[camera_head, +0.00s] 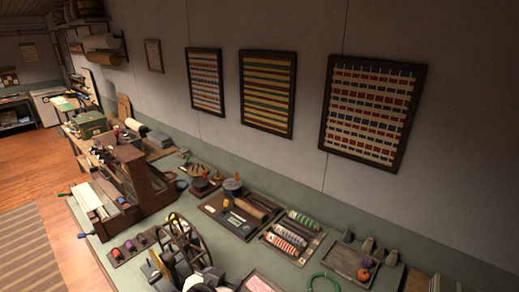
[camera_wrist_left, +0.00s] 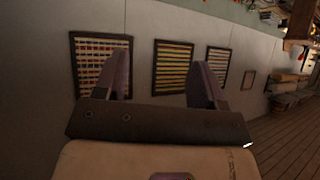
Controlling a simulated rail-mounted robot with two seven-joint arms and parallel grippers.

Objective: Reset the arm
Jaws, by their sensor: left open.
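My left gripper (camera_wrist_left: 160,85) shows in the left wrist view with its two fingers spread well apart and nothing between them. Its palm fills the bottom of that view. Beyond the fingers is the wall with framed woven panels, and the picture is tilted. In the head view, white and dark parts at the bottom edge look like my left arm, but the fingers are hard to make out there. My right gripper cannot be made out in either view.
A long green workbench (camera_head: 155,214) holds a wooden loom (camera_head: 131,177), a spoked wheel (camera_head: 180,240), a tool tray (camera_head: 232,226), a spool tray (camera_head: 290,240) and a green ring (camera_head: 323,283). Framed panels (camera_head: 371,108) hang behind. Open floor (camera_head: 30,190) lies left.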

